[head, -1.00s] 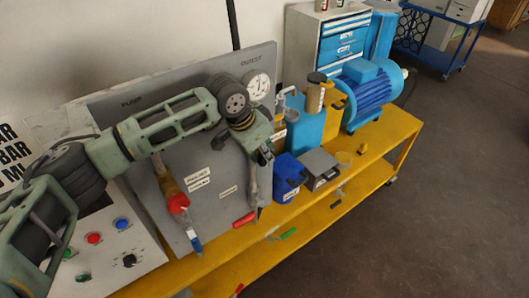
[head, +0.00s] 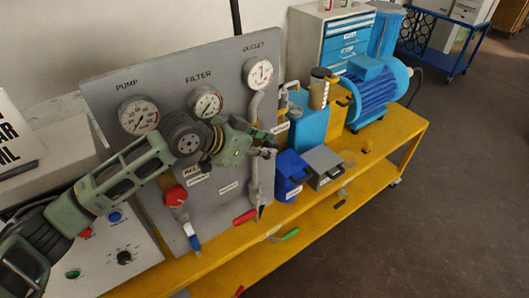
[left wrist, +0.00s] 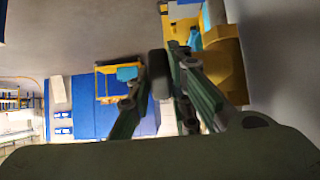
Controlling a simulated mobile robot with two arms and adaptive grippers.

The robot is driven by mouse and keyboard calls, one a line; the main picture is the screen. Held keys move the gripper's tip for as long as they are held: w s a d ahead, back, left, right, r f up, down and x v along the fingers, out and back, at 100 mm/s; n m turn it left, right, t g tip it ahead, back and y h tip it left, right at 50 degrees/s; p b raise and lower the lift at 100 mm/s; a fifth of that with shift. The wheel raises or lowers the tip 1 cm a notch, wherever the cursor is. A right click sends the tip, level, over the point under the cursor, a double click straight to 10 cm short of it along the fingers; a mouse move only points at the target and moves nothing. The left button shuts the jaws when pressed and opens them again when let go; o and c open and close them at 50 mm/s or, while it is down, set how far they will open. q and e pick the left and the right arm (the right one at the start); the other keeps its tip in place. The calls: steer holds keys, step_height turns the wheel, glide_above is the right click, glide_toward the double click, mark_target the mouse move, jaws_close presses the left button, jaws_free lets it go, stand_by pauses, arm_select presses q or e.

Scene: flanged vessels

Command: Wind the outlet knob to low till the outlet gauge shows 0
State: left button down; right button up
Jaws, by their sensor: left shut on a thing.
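The outlet gauge (head: 258,73) is a white dial under the word OUTLET at the upper right of the grey panel (head: 225,75). Its needle is too small to read surely. My left gripper (head: 268,147) is below it, at the grey outlet pipe (head: 254,180), with its arm coming in from the left. It is shut on what appears to be the outlet knob, which the gripper hides. My right gripper is not in view.
The pump gauge (head: 138,115) and filter gauge (head: 206,102) are further left on the panel. A red-handled valve (head: 175,196) is below my arm. Blue jug (head: 290,173), grey box (head: 322,165) and blue motor (head: 375,85) stand on the yellow bench (head: 390,140).

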arm_select(q)
steer(key=shift+t+h+b, duration=0.3)
steer(key=shift+h+b, duration=0.1)
steer(key=shift+b, duration=0.05)
steer(key=c, duration=1.9)
jaws_free()
steer(key=v, duration=1.2)
steer(key=shift+w, duration=0.1)
